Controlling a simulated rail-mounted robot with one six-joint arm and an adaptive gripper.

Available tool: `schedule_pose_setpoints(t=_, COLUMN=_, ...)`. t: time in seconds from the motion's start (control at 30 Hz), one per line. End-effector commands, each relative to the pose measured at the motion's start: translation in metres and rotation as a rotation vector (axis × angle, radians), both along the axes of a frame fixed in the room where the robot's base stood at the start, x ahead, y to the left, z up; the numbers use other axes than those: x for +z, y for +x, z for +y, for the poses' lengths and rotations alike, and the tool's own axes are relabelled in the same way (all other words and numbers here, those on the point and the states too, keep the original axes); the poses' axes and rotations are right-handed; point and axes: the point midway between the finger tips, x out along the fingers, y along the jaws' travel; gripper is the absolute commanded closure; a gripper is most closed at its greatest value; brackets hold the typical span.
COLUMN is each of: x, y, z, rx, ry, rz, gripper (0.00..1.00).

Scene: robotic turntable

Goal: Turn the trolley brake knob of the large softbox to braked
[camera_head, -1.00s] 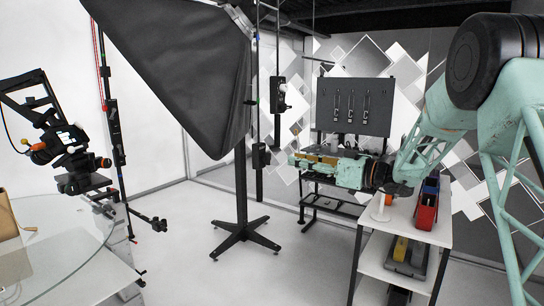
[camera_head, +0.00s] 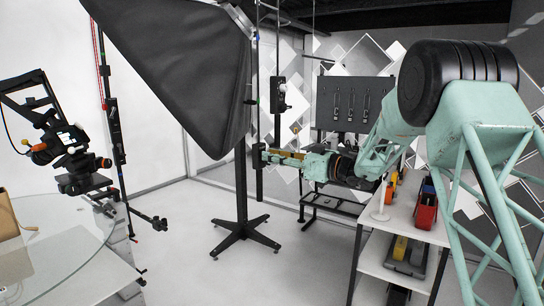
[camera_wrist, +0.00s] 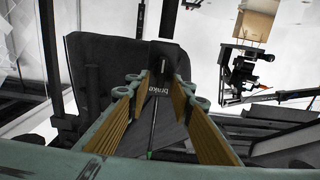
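The large softbox (camera_head: 190,65) is a black tilted hood at upper left of centre in the head view, beside a dark column (camera_head: 241,180) on a star-shaped foot (camera_head: 246,233). A small black block (camera_head: 257,158) is by the column at mid-height. My gripper (camera_head: 264,154) points left, its tip at or close to this block; I cannot tell if they touch. In the wrist view my gripper (camera_wrist: 161,88) is open, its yellow-padded fingers apart, with a dark labelled part (camera_wrist: 160,84) seen between them. I cannot make out the brake knob or its setting.
A white shelf trolley (camera_head: 400,228) with coloured bins (camera_head: 426,208) stands at right, below my arm. A glass table (camera_head: 75,230) and camera rig (camera_head: 72,155) are at left. A dark tool board (camera_head: 340,105) is behind. Floor between foot and shelf is clear.

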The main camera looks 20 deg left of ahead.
Motion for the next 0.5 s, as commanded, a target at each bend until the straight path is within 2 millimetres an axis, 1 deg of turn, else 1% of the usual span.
schedule_pose_setpoints(t=0.37, x=0.0001, y=0.0004, z=0.0027, rx=0.0, ry=0.0, rz=0.0, gripper=0.79)
schedule_pose_setpoints(t=0.5, x=0.0001, y=0.0005, z=0.0026, rx=0.0, ry=0.0, rz=0.0, gripper=0.92)
